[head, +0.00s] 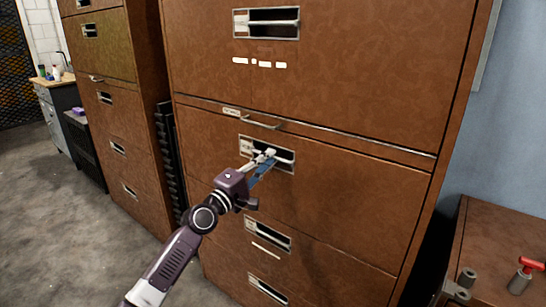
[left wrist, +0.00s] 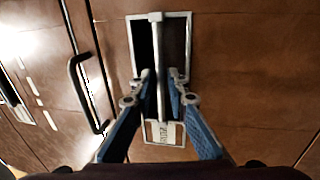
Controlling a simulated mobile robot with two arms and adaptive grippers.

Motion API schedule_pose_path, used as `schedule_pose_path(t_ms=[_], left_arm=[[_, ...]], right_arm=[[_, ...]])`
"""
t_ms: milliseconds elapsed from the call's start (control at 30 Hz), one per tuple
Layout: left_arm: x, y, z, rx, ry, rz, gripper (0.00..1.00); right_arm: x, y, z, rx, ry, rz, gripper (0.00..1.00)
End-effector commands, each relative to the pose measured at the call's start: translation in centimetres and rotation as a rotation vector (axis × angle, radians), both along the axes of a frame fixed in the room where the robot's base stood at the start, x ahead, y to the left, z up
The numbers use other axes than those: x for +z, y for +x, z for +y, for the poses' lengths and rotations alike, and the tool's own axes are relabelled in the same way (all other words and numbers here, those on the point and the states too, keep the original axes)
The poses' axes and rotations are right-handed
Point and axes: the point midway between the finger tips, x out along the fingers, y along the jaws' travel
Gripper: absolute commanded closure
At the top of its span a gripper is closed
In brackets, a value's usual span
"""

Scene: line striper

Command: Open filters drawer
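A tall brown cabinet (head: 330,95) with several drawers fills the middle of the head view. My left gripper (head: 263,158) is at the recessed handle (head: 283,160) of the drawer (head: 365,192) below the pull-out ledge. In the left wrist view, the two fingers of my left gripper (left wrist: 161,82) stand on either side of the handle's bar (left wrist: 157,45), with a small gap visible beside it. A label (left wrist: 165,132) sits in the handle's plate; I cannot read its words. This drawer's front looks flush with the cabinet. My right gripper is out of view.
A thin ledge with a wire pull (head: 260,122) lies just above the drawer. Another brown cabinet (head: 120,105) stands at left. A low brown table (head: 500,235) with a red-handled tool (head: 525,275) is at right. Grey floor (head: 50,220) is open at left.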

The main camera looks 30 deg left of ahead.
Motion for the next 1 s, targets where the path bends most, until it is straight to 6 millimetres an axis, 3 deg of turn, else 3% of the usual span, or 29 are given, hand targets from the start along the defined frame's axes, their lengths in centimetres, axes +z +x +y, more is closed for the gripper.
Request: schedule_pose_path(t_ms=[200,500,667,1000], left_arm=[[0.3,1.7,-0.1,0.000,0.000,0.000,0.86],[0.3,2.0,-0.2,0.000,0.001,0.001,0.86],[0.3,1.9,-0.2,0.000,0.001,0.001,1.00],[0.3,1.9,-0.2,0.000,0.001,0.002,1.00]], right_arm=[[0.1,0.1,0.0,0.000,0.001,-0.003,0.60],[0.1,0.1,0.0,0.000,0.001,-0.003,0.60],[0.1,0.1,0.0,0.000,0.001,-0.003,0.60],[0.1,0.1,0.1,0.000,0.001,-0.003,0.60]])
